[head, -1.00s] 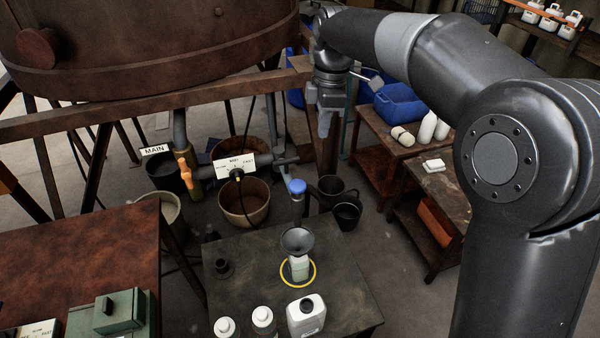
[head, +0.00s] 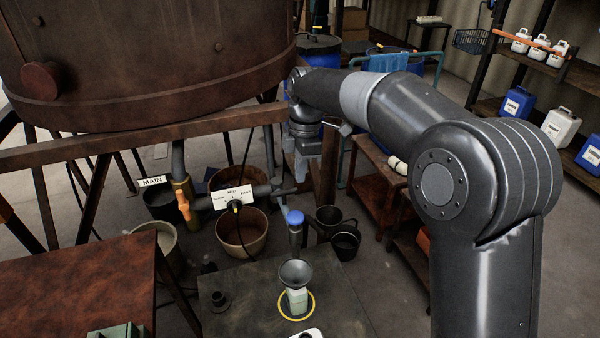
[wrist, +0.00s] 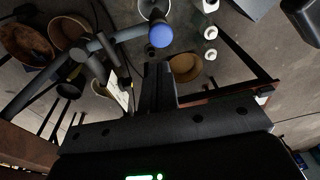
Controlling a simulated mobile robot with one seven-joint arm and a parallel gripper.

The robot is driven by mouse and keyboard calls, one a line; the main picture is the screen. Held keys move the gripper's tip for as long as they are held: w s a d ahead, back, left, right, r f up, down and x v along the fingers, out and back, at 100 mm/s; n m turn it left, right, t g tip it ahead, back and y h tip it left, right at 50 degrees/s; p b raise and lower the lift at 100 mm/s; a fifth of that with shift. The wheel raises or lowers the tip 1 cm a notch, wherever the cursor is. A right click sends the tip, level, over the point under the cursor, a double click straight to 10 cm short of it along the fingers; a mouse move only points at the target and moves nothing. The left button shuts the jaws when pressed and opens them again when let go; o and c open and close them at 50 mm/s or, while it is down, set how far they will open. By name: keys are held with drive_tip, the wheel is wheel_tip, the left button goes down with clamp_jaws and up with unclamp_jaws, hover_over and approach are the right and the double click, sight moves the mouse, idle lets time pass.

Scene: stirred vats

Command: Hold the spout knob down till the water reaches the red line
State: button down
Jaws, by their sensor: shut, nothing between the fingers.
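The blue spout knob (head: 295,217) tops a dark upright spout at the end of the pipe. In the wrist view the knob (wrist: 160,35) lies just beyond my fingertips. A dark funnel (head: 295,273) stands below it in a pale bottle (head: 298,300), inside a yellow ring (head: 284,310) on the dark table. I cannot make out a red line or the water level. My gripper (head: 302,172) is shut and empty, pointing down, above and apart from the knob in the head view. My fingers (wrist: 158,72) also show in the wrist view.
A large rusty vat (head: 150,65) fills the upper left, with a wooden beam (head: 130,138) under it. An orange valve handle (head: 182,200) and a labelled plate (head: 232,196) are on the pipes. Buckets (head: 345,243) stand behind the table. A brown table (head: 80,265) is at left.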

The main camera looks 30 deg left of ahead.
sight(297, 215)
drive_tip(key=f, duration=0.7)
drive_tip(key=s+f, duration=0.1)
drive_tip(key=f, duration=0.3)
drive_tip(key=shift+s+a, duration=0.1)
drive_tip(key=shift+a, duration=0.1)
drive_tip(key=shift+s+d+f, duration=0.1)
drive_tip(key=shift+s+f, duration=0.1)
drive_tip(key=shift+f, duration=1.2)
wheel_tip(297, 215, up, 16)
drive_tip(key=w, duration=0.2)
drive_tip(key=shift+f, duration=0.25)
drive_tip(key=shift+d, duration=0.15)
